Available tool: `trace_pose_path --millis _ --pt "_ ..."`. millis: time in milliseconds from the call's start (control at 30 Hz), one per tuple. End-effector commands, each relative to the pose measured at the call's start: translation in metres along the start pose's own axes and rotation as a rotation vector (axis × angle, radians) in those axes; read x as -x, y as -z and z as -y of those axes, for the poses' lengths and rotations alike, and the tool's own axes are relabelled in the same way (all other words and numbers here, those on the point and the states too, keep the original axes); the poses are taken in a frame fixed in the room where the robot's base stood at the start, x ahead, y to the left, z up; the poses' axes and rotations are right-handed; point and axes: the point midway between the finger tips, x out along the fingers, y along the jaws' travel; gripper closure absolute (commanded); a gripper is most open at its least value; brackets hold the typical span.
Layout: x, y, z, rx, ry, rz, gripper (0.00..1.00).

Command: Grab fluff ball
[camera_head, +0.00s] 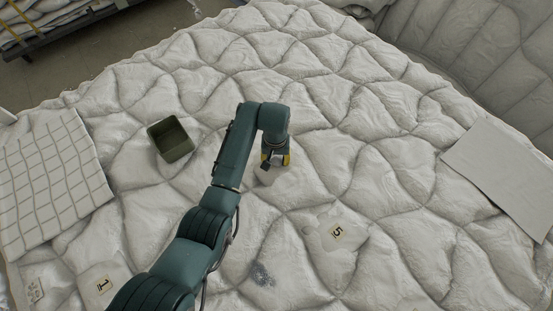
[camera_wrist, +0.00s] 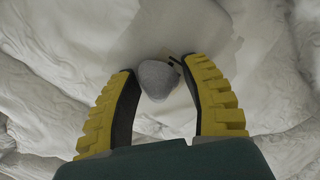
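A grey, rounded fluff ball (camera_wrist: 157,80) lies on the white quilted duvet (camera_wrist: 60,40) in the wrist view. It sits between the tips of my gripper's yellow-backed fingers (camera_wrist: 158,68). The fingers are spread wide, with a narrow gap on either side of the ball, so the gripper looks open. In the head view my gripper (camera_head: 274,162) points down at the middle of the duvet, and I cannot make out the ball there. A grey-blue fluffy patch (camera_head: 262,274) lies on the duvet nearer the front.
A dark green open bin (camera_head: 171,140) stands left of my arm. A grid-patterned cloth (camera_head: 52,180) lies at the left edge and a plain white sheet (camera_head: 500,180) at the right. Cards marked 5 (camera_head: 337,232) and 1 (camera_head: 104,285) lie on the uneven duvet.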

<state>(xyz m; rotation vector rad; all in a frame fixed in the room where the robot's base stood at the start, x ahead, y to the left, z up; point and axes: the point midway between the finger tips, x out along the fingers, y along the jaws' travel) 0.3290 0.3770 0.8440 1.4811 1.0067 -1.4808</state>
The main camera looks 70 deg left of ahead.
Motion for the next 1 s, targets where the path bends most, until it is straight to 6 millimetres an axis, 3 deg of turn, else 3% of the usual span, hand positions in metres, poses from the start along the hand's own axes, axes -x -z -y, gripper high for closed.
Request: trace_pose_path --millis 33,100,533,833,1000 --pt "0.000 0.000 0.000 0.000 0.000 0.000 0.65" --pt "0.000 0.000 0.000 0.000 0.000 0.000 0.78" --pt "0.006 0.001 0.000 0.000 0.000 -0.002 0.79" --pt "0.073 0.001 0.000 0.000 -0.001 -0.004 0.80" --pt "0.097 0.000 0.000 0.000 0.000 -0.001 0.80"
